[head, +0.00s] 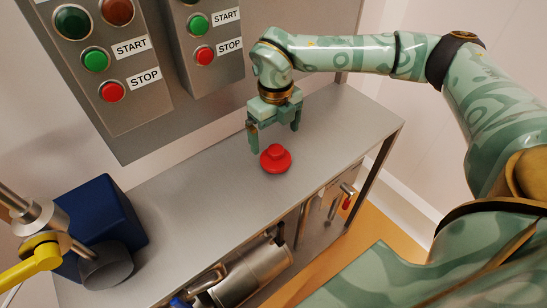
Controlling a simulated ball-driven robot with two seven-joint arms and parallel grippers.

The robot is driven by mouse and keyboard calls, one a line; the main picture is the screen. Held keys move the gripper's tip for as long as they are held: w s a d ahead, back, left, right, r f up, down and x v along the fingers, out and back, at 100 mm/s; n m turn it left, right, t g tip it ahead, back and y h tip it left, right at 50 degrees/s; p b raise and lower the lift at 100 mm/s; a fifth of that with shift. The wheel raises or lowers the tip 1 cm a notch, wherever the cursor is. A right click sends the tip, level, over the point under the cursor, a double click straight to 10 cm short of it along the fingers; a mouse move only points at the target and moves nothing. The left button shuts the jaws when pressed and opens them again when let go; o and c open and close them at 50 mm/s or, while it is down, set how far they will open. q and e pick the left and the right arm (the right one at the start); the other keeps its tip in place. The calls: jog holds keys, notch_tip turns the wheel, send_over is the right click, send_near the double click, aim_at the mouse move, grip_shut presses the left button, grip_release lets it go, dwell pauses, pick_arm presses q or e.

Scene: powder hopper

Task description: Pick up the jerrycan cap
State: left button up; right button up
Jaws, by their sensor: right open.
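The red jerrycan cap (276,158) lies on the grey metal worktop (190,195), wide flange down with a smaller knob on top. My right gripper (274,140) reaches in from the right and points down just above and behind the cap. Its two fingers are apart, with nothing between them. The fingertips look close to the cap, but I cannot tell whether the left one touches it. My left gripper is not in view.
Control panels with START and STOP buttons (111,92) stand behind the worktop. A dark blue box (100,215) stands at the left, by a grey cylinder and a yellow-handled fitting (30,262). A metal cylinder (255,275) is below the front edge. The worktop right of the cap is clear.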

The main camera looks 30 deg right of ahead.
aim_at(276, 157)
notch_tip(276, 157, down, 4)
jog(key=shift+b, duration=0.3)
jog(key=f, duration=0.1)
jog(key=f+b, duration=0.1)
jog(key=f, duration=0.1)
jog(key=f+b, duration=0.1)
jog(key=f, duration=0.1)
jog(key=shift+d+f, duration=0.25)
jog(key=shift+r, duration=0.1)
jog(key=shift+c, duration=0.3)
jog(key=c, duration=0.9)
jog(key=shift+c, duration=0.2)
